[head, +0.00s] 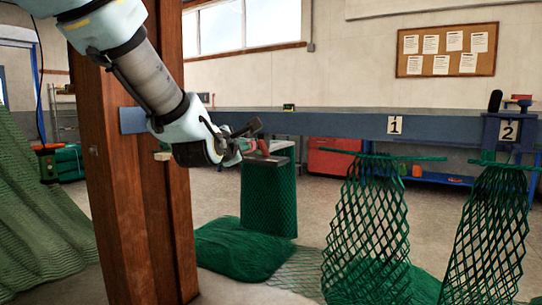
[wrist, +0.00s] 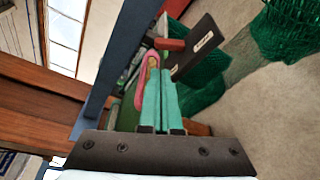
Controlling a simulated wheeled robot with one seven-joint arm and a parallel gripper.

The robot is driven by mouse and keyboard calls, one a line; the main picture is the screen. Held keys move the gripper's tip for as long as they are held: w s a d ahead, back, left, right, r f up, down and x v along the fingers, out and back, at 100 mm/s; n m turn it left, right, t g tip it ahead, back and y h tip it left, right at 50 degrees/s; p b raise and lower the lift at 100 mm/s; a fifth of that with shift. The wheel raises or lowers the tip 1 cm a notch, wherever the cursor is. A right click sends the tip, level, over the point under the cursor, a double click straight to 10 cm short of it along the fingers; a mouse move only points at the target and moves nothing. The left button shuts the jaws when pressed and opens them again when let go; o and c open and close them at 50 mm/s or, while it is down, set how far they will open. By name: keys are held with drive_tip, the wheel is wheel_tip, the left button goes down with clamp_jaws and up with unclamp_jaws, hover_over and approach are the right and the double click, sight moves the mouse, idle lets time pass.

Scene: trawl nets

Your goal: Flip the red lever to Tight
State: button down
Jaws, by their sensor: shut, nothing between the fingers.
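My gripper (wrist: 158,58) is shut and empty, its two teal fingers together in the wrist view. A pink-red loop-shaped part (wrist: 139,82), which may be the red lever, lies just left of the fingers; I cannot tell whether they touch. A darker red piece (wrist: 171,44) shows beyond the fingertips, beside a dark plate (wrist: 196,50) with a small label too small to read. In the head view, a small red part (head: 247,146) shows by my gripper, above the green net. My wrist partly hides this area, and the lever's setting cannot be made out.
A brown wooden post (head: 140,190) stands close on the left. A blue-grey beam (head: 335,124) runs across, with number plates 1 (head: 395,125) and 2 (head: 508,131). Green nets (head: 365,230) hang at the right, and a net heap (head: 240,248) lies on the floor.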

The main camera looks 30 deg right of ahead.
sight(261, 142)
drive_tip(key=shift+d, duration=0.1)
drive_tip(key=p+x, duration=0.2)
drive_tip(key=x, duration=0.8)
drive_tip(key=shift+s+m+t+b, duration=0.1)
drive_tip(key=shift+m+t+b, duration=0.35)
drive_tip(key=shift+b, duration=0.85)
drive_tip(key=m+b, duration=0.1)
drive_tip(key=b, duration=0.1)
drive_tip(key=m+b, duration=0.1)
drive_tip(key=b, duration=0.1)
drive_tip(key=shift+s+d+m+t, duration=0.1)
drive_tip(key=shift+s+m+t, duration=0.15)
drive_tip(key=shift+s, duration=0.1)
drive_tip(key=m+b, duration=0.1)
drive_tip(key=b, duration=0.1)
drive_tip(key=m+b, duration=0.1)
drive_tip(key=b, duration=0.1)
drive_tip(key=s+m+h+b, duration=0.1)
drive_tip(key=b, duration=0.1)
drive_tip(key=shift+d+r+t, duration=0.25)
drive_tip(key=shift+d+t, duration=0.05)
drive_tip(key=shift+t, duration=0.1)
drive_tip(key=shift+r+p, duration=0.4)
drive_tip(key=shift+p, duration=0.15)
drive_tip(key=shift+a, duration=0.1)
